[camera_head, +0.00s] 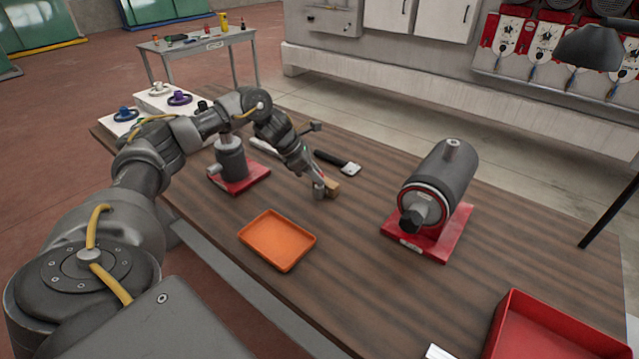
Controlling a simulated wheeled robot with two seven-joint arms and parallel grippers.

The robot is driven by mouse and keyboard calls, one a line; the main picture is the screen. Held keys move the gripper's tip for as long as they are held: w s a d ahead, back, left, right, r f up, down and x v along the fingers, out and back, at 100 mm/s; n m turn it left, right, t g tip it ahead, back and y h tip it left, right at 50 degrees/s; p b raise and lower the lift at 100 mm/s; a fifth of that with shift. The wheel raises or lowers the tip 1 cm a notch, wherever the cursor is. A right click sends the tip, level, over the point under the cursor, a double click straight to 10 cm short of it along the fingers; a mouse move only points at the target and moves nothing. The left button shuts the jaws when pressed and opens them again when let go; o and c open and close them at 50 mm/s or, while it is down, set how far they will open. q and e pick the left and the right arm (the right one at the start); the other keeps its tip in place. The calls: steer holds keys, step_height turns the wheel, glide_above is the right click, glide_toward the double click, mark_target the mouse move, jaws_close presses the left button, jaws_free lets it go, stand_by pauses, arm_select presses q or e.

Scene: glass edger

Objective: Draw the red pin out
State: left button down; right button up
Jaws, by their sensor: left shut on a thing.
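My left gripper (314,180) is low over the middle of the wooden table, shut on a small tan and grey piece (333,187). The fingers hide part of this piece, and I cannot tell exactly what it is. I cannot make out a red pin clearly. A dark grey cylinder on a red base (459,226) lies on its side at the right, with a black knob on its near end. A smaller upright grey cylinder (231,160) stands on a red plate behind my left arm. My right gripper is not in view.
An orange tray (277,238) lies in front of my left gripper. A black-handled tool (338,163) lies just behind it. A red bin (560,335) is at the near right. Blue and purple knobbed parts stand at the far left. Bare table (360,270) lies between tray and large cylinder.

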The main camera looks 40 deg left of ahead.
arm_select(q)
steer(key=shift+r, duration=0.2)
steer(key=shift+r+p, duration=1.6)
steer(key=shift+r, duration=0.35)
steer(key=shift+r+p, duration=0.4)
steer(key=shift+r, duration=0.2)
steer(key=shift+r+p, duration=1.55)
steer(key=shift+r, duration=0.5)
